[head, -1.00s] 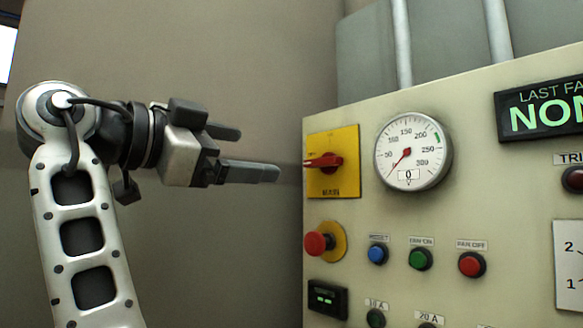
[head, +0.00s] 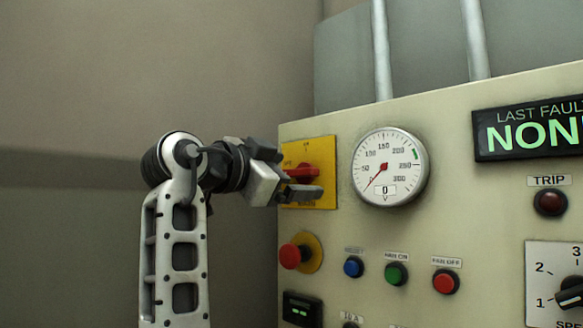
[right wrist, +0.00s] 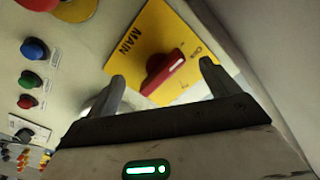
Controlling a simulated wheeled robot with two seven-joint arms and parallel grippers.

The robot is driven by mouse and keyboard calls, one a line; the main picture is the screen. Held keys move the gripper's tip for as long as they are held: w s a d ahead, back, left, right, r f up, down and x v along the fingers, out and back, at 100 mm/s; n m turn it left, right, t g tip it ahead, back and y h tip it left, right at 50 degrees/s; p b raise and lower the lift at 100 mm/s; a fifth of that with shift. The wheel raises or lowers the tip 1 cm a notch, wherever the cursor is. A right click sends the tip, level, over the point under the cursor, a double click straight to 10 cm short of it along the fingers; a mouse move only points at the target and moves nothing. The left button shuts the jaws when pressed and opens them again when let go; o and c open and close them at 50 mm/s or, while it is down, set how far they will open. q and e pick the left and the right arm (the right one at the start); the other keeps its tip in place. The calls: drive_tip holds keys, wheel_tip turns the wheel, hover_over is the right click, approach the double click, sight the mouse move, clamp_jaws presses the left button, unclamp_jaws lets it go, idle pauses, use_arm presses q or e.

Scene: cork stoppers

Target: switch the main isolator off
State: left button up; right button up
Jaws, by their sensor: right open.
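The main isolator is a red rotary handle (head: 303,173) on a yellow plate (head: 322,200) at the panel's left edge. In the head view the handle lies roughly horizontal. My right gripper (head: 298,176) is open in front of it, and its fingers partly cover the plate. In the right wrist view the red handle (right wrist: 165,72) lies between the two open fingertips (right wrist: 163,72), with "MAIN" printed on the yellow plate (right wrist: 133,50). I cannot tell whether the fingers touch the handle. My left gripper is not in view.
A red mushroom button (head: 290,256) sits just below the isolator. A round gauge (head: 389,167) is close to its right. Blue (head: 353,267), green (head: 396,273) and red (head: 446,281) buttons are lower right. Free space lies left of the panel.

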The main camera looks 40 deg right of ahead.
drive_tip(key=shift+d, duration=0.45)
drive_tip(key=c, duration=1.4)
drive_tip(key=shift+f, duration=0.1)
drive_tip(key=shift+c, duration=0.2)
